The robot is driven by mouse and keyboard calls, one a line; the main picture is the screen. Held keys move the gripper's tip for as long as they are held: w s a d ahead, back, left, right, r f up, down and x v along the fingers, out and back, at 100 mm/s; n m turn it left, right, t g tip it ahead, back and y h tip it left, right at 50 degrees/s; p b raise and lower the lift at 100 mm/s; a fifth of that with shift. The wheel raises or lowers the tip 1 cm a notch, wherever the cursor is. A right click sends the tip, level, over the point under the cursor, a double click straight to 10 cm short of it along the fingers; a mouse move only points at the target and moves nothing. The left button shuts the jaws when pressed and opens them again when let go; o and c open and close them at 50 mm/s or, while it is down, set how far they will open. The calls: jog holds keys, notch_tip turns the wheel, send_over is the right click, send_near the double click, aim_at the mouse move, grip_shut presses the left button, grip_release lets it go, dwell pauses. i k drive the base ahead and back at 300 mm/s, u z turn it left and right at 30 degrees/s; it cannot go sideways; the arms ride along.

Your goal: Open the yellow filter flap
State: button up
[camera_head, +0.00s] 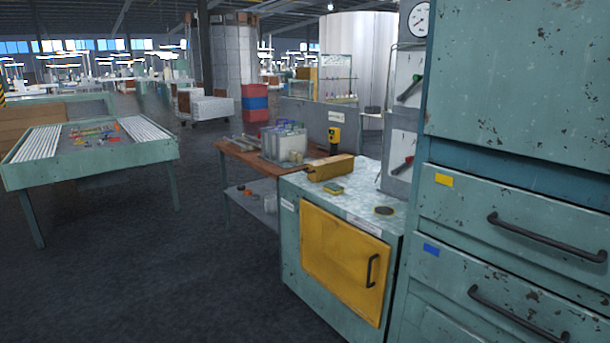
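The yellow filter flap (340,262) is set in the front of a worn teal cabinet (302,303) at the lower right of the middle. It looks closed, flat against the cabinet front. A black upright bar handle (371,270) sits near its right edge. My gripper does not show in this view.
A tall teal drawer unit (500,140) with black handles stands right beside the cabinet. A yellow box (331,168) and small items lie on the cabinet top. A brown bench (238,153) stands behind. A teal table (28,176) is at left. Dark floor (150,280) before the cabinet is clear.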

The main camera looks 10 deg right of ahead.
aim_at(318, 170)
jog(key=z, duration=0.1)
jog(key=i, duration=0.95)
jog(key=u, duration=0.4)
jog(key=i, duration=1.55)
